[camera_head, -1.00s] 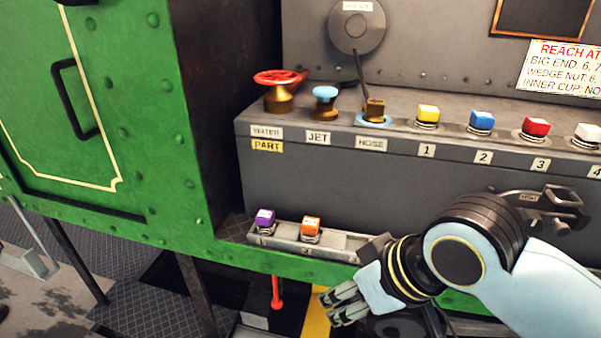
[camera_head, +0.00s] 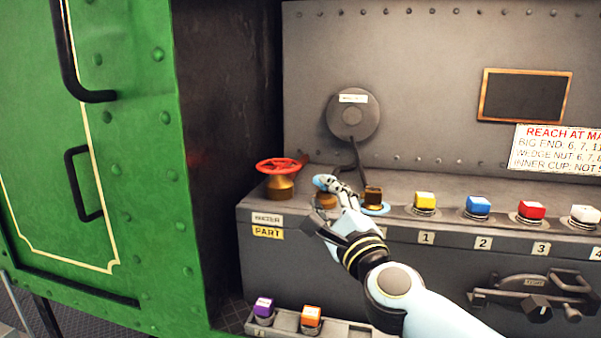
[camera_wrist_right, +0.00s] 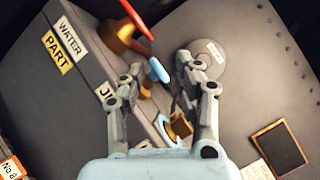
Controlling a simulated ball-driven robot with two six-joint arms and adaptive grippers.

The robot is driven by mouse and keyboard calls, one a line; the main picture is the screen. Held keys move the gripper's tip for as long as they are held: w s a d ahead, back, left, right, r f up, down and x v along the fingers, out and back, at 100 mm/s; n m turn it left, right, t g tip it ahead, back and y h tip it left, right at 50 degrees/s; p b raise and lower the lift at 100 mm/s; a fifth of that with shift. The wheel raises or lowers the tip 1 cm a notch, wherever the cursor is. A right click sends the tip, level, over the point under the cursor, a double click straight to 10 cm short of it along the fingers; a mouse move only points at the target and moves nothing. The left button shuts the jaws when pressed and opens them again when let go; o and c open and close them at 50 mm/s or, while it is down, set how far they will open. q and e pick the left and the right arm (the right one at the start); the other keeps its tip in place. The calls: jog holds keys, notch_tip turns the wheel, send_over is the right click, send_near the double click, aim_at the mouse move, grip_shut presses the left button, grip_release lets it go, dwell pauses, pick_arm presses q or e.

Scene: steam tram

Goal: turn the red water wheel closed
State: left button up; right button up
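The red water wheel (camera_head: 281,165) sits on a brass valve body at the left end of the grey ledge. A "WATER" plate (camera_head: 267,219) and a yellow "PART" tag (camera_head: 267,233) are below it. It also shows at the top of the right wrist view (camera_wrist_right: 137,18). My right gripper (camera_head: 336,188) is just right of the wheel, apart from it, over the blue-topped JET knob. In the right wrist view its fingers (camera_wrist_right: 157,78) are spread, with the JET knob (camera_wrist_right: 159,70) seen between them. I cannot tell whether they touch the knob. My left gripper is not in view.
The brass hose fitting (camera_head: 373,195) is close right of my right gripper. Yellow (camera_head: 425,201), blue (camera_head: 478,206) and red (camera_head: 531,210) capped items line the ledge. A dark wall and green panel (camera_head: 140,150) stand left of the wheel. A round disc (camera_head: 352,116) hangs behind.

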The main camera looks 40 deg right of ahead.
send_near(279, 166)
jog(key=w+d, duration=0.2)
jog(key=d, duration=0.1)
jog(key=w+d+r, duration=0.1)
jog(key=w+d, duration=0.1)
jog(key=w, duration=0.1)
jog(key=shift+w+d+r+b, duration=0.1)
jog(key=shift+d+r+b, duration=0.15)
jog(key=shift+d+b, duration=0.15)
grip_shut()
